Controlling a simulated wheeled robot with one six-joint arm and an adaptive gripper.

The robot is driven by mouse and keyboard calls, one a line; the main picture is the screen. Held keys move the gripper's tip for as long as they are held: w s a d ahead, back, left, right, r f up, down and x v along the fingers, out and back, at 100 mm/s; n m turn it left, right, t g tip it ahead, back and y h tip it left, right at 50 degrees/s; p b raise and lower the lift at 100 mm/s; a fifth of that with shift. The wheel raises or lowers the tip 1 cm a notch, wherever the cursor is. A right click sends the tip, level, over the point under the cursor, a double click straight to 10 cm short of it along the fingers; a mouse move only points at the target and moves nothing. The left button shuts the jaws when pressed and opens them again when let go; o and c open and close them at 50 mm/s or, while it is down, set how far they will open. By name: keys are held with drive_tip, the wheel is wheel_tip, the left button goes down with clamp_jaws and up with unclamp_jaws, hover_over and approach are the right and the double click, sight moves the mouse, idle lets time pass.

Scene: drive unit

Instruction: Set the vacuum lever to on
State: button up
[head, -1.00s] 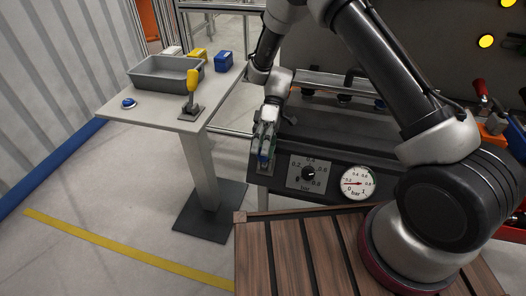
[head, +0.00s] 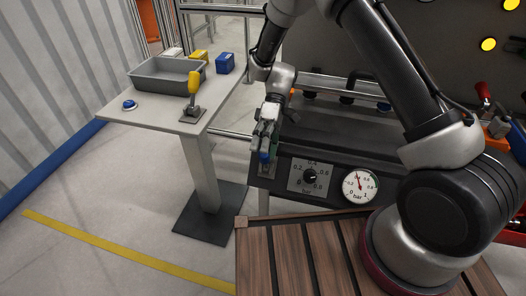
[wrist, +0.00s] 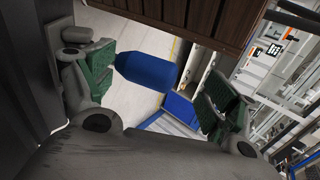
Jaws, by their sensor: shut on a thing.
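The blue lever handle (head: 264,156) is at the left end of the dark control panel's front, beside the pressure dial. My gripper (head: 264,146) reaches down to it from above and is shut on it. In the wrist view the blue handle (wrist: 146,69) shows between the green-padded fingers of my gripper (wrist: 160,88), closer to the left one. The fingers hide part of the lever and its mount in the head view. The round gauge (head: 360,186) on the panel has its red needle pointing up.
A black-knobbed pressure dial (head: 310,177) sits right of the lever. A side table (head: 150,112) at left holds a grey bin (head: 165,80), a yellow-handled lever (head: 194,83) and a blue button (head: 129,104). A slatted wooden surface (head: 300,250) lies in front.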

drive_tip(key=shift+n+g, duration=0.3)
drive_tip(key=shift+n, duration=0.1)
drive_tip(key=r, duration=0.8)
drive_tip(key=shift+w+r, duration=0.2)
drive_tip(key=shift+w, duration=0.1)
drive_tip(key=shift+m, duration=0.5)
wheel_tip(320, 180, down, 8)
drive_tip(key=shift+s+d+r, duration=0.1)
drive_tip(key=shift+w+d+r, duration=0.15)
drive_tip(key=shift+w+r, duration=0.05)
drive_tip(key=shift+w, duration=0.3)
drive_tip(key=shift+w+d+r, duration=0.15)
drive_tip(key=shift+d+r, duration=0.1)
drive_tip(key=shift+w+d+r, duration=0.35)
drive_tip(key=shift+w, duration=0.65)
drive_tip(key=shift+w+d+r, duration=0.3)
drive_tip(key=shift+w+d, duration=0.1)
drive_tip(key=shift+w, duration=0.6)
drive_tip(key=shift+w+d+r, duration=0.35)
drive_tip(key=shift+w, duration=0.65)
